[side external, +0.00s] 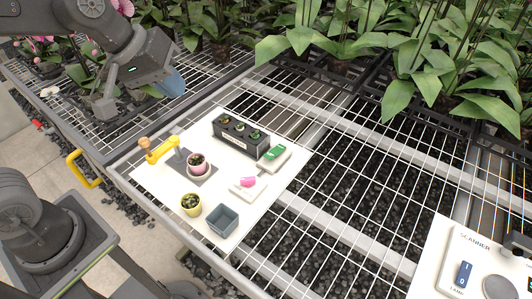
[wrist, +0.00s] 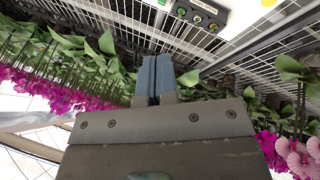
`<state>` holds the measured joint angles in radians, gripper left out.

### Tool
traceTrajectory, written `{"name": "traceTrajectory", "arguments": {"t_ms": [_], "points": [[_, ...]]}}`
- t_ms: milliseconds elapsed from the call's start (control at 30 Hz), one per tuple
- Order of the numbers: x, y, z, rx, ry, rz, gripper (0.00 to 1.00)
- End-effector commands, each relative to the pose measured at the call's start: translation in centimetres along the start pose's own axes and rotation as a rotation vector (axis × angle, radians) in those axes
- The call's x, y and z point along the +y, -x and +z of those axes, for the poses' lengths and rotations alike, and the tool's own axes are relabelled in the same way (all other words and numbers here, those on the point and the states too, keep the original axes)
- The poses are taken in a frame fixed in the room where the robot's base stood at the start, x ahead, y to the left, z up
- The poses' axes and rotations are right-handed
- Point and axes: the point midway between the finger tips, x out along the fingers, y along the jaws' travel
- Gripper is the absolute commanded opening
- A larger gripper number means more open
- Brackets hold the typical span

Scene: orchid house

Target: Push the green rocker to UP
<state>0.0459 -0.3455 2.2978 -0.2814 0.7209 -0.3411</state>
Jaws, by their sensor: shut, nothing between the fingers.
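My gripper (side external: 172,84) is up at the left, above the wire bench and well away from the rocker. Its blue fingers (wrist: 154,77) are shut together and hold nothing.
Leafy orchids (side external: 430,70) stand behind. A scanner panel (side external: 470,250) is at lower right.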

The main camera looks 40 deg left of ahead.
Motion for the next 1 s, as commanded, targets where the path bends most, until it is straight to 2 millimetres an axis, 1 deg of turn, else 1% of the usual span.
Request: {"name": "traceTrajectory", "arguments": {"t_ms": [33,167,200,267,367,467,500,667,700,800,900,1000], "points": [[0.9,-1.3,-0.9,-0.019,0.075,0.014,0.0],[3.1,-4.3,-3.2,-0.047,0.28,0.055,0.0],[3.7,-5.3,-3.9,-0.055,0.345,0.064,0.0],[4.4,-6.9,-4.9,-0.067,0.442,0.075,0.0],[5.6,-9.9,-6.3,-0.087,0.608,0.088,0.0],[6.4,-13.2,-7.6,-0.102,0.776,0.093,0.0],[6.6,-14.6,-8.1,-0.106,0.844,0.092,0.0],[7.0,-20.4,-9.4,-0.118,1.112,0.081,0.0],[7.0,-21.8,-9.7,-0.117,1.176,0.076,0.0],[6.7,-24.9,-10.0,-0.114,1.316,0.064,0.0],[6.4,-27.3,-10.2,-0.108,1.422,0.053,0.0],[6.2,-28.8,-10.2,-0.101,1.491,0.046,0.0]]}}
